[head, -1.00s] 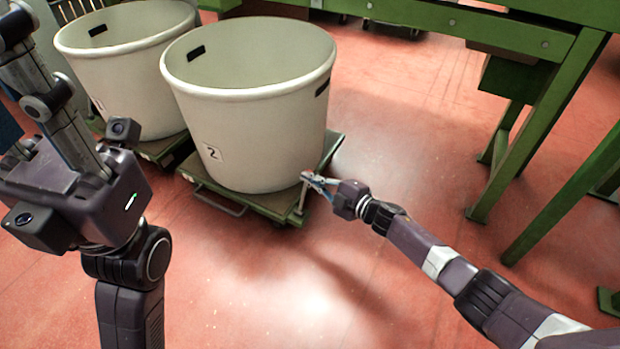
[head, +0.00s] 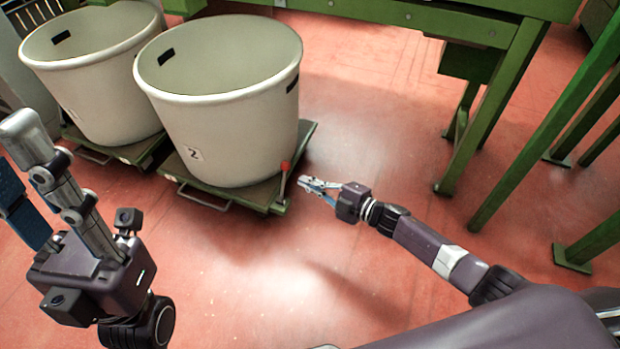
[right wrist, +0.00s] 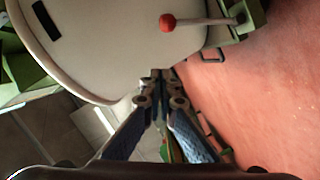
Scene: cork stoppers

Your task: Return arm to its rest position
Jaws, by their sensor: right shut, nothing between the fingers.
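My right arm (head: 425,243) reaches in from the lower right, with its forearm over the red floor. My right gripper (head: 303,183) is shut and empty, just right of the cart's red-knobbed lever and apart from it in the picture. In the right wrist view the fingertips (right wrist: 162,74) meet in the middle, with the red knob (right wrist: 167,22) above them. My left gripper (head: 22,140) is at the left edge, pointing up and left.
A pale bin (head: 225,120) marked 2 stands on a green cart (head: 235,195); a second bin (head: 95,90) stands on a cart to its left. Green table legs (head: 465,165) stand at the right. The red floor (head: 260,270) in front is clear.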

